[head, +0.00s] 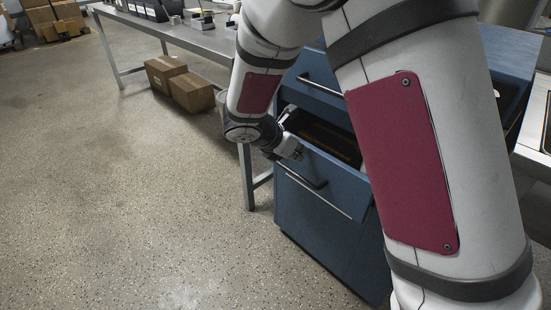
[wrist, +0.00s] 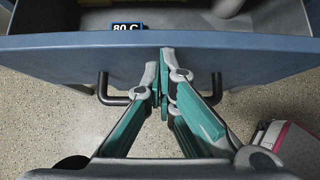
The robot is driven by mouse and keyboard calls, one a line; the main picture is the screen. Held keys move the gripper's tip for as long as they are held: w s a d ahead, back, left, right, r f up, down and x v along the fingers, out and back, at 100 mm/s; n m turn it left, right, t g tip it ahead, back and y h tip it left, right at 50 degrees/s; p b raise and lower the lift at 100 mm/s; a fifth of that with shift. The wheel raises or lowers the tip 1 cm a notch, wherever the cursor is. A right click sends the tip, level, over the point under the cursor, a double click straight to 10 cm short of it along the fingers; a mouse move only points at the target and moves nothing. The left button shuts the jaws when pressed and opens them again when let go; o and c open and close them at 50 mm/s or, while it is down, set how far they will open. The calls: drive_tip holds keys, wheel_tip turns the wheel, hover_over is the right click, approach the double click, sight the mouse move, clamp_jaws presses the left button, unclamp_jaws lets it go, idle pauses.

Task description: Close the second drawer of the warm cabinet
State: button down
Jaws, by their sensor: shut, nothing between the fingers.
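The warm cabinet (head: 306,236) is blue and stands behind my arm, which hides much of its right side. Its second drawer (head: 340,182) is pulled open and its dark inside shows. In the wrist view the drawer's blue front (wrist: 60,52) crosses the picture, with an "80 C" label (wrist: 127,26) behind its top edge. Its dark bar handle (wrist: 114,98) shows on both sides of my fingers. My gripper (head: 296,153) is shut and empty at the drawer front. In the wrist view its fingertips (wrist: 165,70) overlap the front above the handle; contact cannot be told.
The top drawer, with its handle (head: 317,84), looks closed above. A metal table (head: 205,58) stands to the left, with cardboard boxes (head: 190,92) on the floor beside it. The speckled floor (head: 130,210) left of the cabinet is clear.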

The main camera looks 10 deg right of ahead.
drive_tip(key=w+d, duration=0.4)
drive_tip(key=d, duration=0.2)
drive_tip(key=shift+w+d+p, duration=0.2)
drive_tip(key=shift+d+p, duration=0.1)
drive_tip(key=shift+p, duration=0.15)
drive_tip(key=shift+d+r, duration=0.1)
